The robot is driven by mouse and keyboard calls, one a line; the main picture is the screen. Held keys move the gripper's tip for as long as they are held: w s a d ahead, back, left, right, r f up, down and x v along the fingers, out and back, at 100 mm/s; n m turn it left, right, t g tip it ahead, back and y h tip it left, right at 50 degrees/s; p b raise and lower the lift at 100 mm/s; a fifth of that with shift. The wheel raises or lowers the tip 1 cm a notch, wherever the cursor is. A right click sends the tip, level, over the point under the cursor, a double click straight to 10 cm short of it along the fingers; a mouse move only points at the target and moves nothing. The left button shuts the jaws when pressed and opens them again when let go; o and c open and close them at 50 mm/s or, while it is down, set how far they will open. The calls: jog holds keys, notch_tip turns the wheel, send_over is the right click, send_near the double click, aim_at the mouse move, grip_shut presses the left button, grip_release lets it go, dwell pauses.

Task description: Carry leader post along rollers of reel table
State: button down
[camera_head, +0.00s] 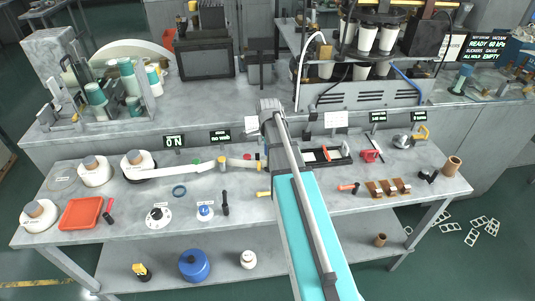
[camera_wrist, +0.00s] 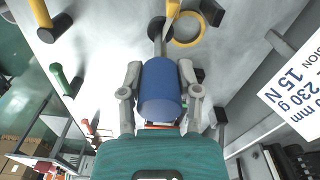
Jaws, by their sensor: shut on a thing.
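In the wrist view my gripper (camera_wrist: 159,80) is shut on a blue cylinder, which I take for the leader post (camera_wrist: 160,92), one finger on each side. A grey stem and a narrow yellow piece (camera_wrist: 172,12) show beyond it; whether they join the post is unclear. On the reel table (camera_head: 110,222) in the head view, a white strip (camera_head: 180,170) runs right from a white reel (camera_head: 131,160), turning yellowish near small rollers (camera_head: 222,163). Its right end is near my arm, which hides my gripper and the post there. A green roller (camera_wrist: 66,80) shows at left in the wrist view.
Several white reels and an orange tray (camera_head: 81,213) occupy the table's left. A black tray (camera_head: 322,155), a red part (camera_head: 371,155) and brown blocks (camera_head: 387,188) lie right of my arm. A white label card (camera_wrist: 295,95) stands close at right in the wrist view.

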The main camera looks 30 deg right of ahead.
jog(key=shift+w+d, duration=0.3)
jog(key=shift+w, duration=0.6)
jog(key=shift+w+d, duration=0.3)
jog(key=shift+w, duration=0.6)
jog(key=shift+f+b, duration=0.9)
jog(key=shift+b, duration=0.05)
dwell(1.3)
jog(key=shift+c, duration=1.1)
grip_release()
jog(key=shift+o, duration=1.1)
jog(key=shift+r, duration=0.15)
